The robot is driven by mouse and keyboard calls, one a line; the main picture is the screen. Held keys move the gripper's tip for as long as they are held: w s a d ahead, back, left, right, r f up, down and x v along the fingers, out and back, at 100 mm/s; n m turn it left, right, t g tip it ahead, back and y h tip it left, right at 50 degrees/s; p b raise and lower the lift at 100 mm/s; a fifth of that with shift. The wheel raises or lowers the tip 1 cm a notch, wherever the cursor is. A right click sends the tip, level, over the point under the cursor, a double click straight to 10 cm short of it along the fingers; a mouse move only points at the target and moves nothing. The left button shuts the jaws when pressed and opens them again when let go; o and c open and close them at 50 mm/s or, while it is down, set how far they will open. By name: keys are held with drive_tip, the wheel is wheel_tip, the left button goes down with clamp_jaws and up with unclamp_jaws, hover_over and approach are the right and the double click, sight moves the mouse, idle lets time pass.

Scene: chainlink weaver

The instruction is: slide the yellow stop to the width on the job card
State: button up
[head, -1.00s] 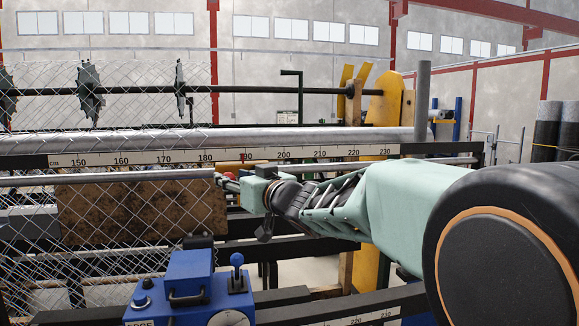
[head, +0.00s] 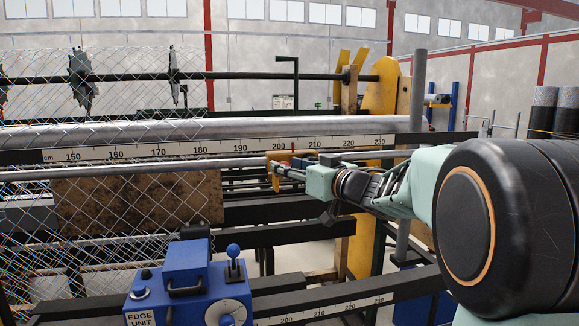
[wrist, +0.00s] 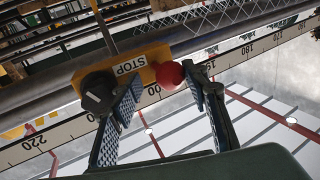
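The yellow stop (head: 281,158) sits on the rail below the long centimetre scale (head: 131,153). Its red pointer (head: 292,147) stands a little past 200. In the wrist view the yellow stop (wrist: 152,55) shows a STOP label, a black knob (wrist: 98,92) and a red ball knob (wrist: 170,75). My gripper (wrist: 161,76) has its fingers apart, either side of the red ball; the ball is close to the right finger, and I cannot tell if they touch. My gripper (head: 274,171) also shows at the stop in the head view. No readable job card is in view.
A blue edge unit (head: 187,285) with a lever and dial stands in front. Chain-link mesh (head: 125,215) hangs at left over a brown board. A grey post (head: 418,95) and yellow end plate (head: 381,95) stand at right. The rail shows clear on both sides.

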drive_tip(key=shift+d, duration=0.25)
drive_tip(key=p+v, duration=0.2)
drive_tip(key=v, duration=1)
idle(0.8)
drive_tip(key=shift+s+a+f, duration=0.1)
drive_tip(key=shift+s, duration=0.05)
idle(0.4)
